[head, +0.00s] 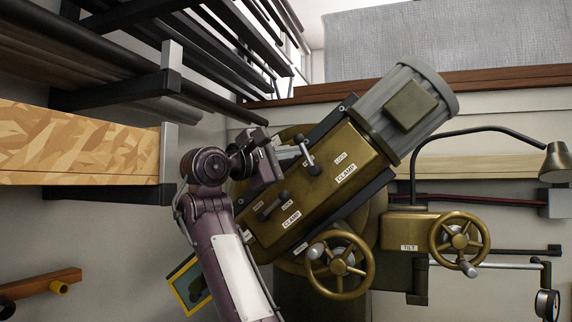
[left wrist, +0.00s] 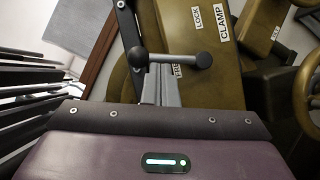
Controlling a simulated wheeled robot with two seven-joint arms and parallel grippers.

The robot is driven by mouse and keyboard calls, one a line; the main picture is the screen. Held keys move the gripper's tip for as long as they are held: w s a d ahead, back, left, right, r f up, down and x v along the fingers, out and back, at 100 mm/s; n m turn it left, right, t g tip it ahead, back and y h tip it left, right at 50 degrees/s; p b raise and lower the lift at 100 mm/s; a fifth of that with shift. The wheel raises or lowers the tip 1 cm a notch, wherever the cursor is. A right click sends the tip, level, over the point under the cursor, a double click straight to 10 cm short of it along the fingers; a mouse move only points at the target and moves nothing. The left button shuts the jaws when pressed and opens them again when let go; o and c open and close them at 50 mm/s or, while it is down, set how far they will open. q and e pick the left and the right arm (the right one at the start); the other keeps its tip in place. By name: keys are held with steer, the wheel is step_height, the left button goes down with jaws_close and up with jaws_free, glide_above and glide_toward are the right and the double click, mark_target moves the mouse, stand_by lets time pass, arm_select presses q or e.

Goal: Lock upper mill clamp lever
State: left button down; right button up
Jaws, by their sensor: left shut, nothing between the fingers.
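The brass-coloured mill head (head: 325,190) is tilted and carries two dark clamp levers with ball ends. The upper clamp lever (head: 306,151) sits beside labels reading LOCK and CLAMP. In the left wrist view this lever (left wrist: 180,59) lies crosswise, one ball at each end, with LOCK and CLAMP beyond it. My left gripper (head: 289,154) is shut and empty, its grey fingers pointing at the lever. In the left wrist view the gripper's fingertips (left wrist: 161,72) come right up to the lever's bar; I cannot tell whether they touch. My right gripper is not in view.
The lower clamp lever (head: 271,206) lies near my left wrist. A grey motor (head: 408,104) tops the head. Handwheels (head: 339,264) and a lamp (head: 558,162) stand to the right. Racks of dark bars (head: 130,80) and a wooden board (head: 75,145) crowd the left.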

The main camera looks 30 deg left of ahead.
mark_target(302, 142)
arm_select(q)
steer(key=d+m+g, duration=0.1)
steer(key=m, duration=0.1)
steer(key=d+r+m+g+b, duration=0.1)
steer(key=m, duration=0.1)
steer(key=r+m+g+b, duration=0.1)
steer(key=m, duration=0.1)
steer(key=shift+w+d+g, duration=0.3)
steer(key=shift+d, duration=0.1)
steer(key=shift+w+d+m+g+y, duration=0.15)
steer(key=shift+d+m+g+y, duration=0.15)
steer(key=shift+d+m, duration=0.35)
steer(key=shift+w+d+m+g+y, duration=0.15)
steer(key=shift+d+m+g+y, duration=0.15)
steer(key=shift+d+m, duration=0.35)
steer(key=shift+d, duration=0.3)
steer(key=shift+r, duration=0.1)
stand_by(0.3)
